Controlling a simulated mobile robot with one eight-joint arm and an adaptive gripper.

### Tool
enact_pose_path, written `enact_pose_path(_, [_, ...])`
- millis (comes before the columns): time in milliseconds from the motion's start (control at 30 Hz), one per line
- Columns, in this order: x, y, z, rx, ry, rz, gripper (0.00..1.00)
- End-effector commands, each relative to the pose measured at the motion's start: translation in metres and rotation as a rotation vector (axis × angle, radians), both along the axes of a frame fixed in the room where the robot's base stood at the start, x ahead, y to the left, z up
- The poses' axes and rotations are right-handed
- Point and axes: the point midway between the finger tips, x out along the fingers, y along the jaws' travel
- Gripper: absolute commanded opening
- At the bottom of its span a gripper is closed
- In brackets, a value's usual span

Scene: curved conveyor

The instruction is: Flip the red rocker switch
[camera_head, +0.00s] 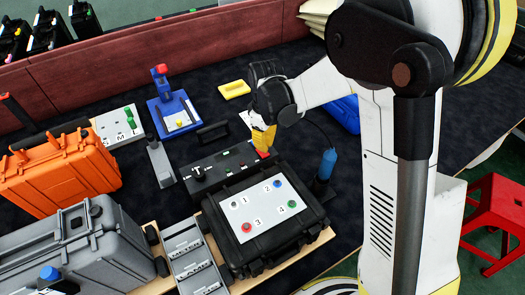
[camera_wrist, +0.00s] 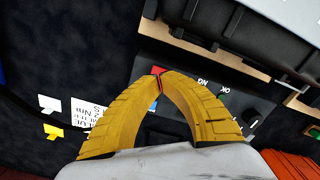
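The red rocker switch (camera_wrist: 156,71) shows as a small red patch on a black control box (camera_wrist: 180,65) in the wrist view, right by my fingertips and partly hidden by them. In the head view the same red switch (camera_head: 263,154) sits at the right end of the black box (camera_head: 215,172). My gripper (camera_wrist: 160,82) has yellow ribbed fingers whose tips meet, with nothing visible held between them. In the head view my gripper (camera_head: 262,148) points down over the switch end of the box. I cannot tell whether the tips touch the switch.
A black case (camera_head: 262,250) with numbered coloured buttons stands just in front of the box. A blue-handled tool (camera_head: 326,168) stands to the right. An orange case (camera_head: 62,172) and a grey case (camera_head: 80,245) are at left. A white paper label (camera_wrist: 90,112) lies near the fingers.

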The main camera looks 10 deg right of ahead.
Motion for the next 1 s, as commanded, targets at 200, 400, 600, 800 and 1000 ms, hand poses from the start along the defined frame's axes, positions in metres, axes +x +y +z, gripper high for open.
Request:
enact_pose_path(200, [0.000, 0.000, -0.004, 0.000, 0.000, 0.000, 0.00])
enact_pose_path(400, [0.000, 0.000, -0.007, 0.000, 0.000, 0.000, 0.00])
enact_pose_path(600, [0.000, 0.000, -0.009, 0.000, 0.000, 0.000, 0.00])
enact_pose_path(800, [0.000, 0.000, -0.013, 0.000, 0.000, 0.000, 0.00])
enact_pose_path(1000, [0.000, 0.000, -0.015, 0.000, 0.000, 0.000, 0.00])
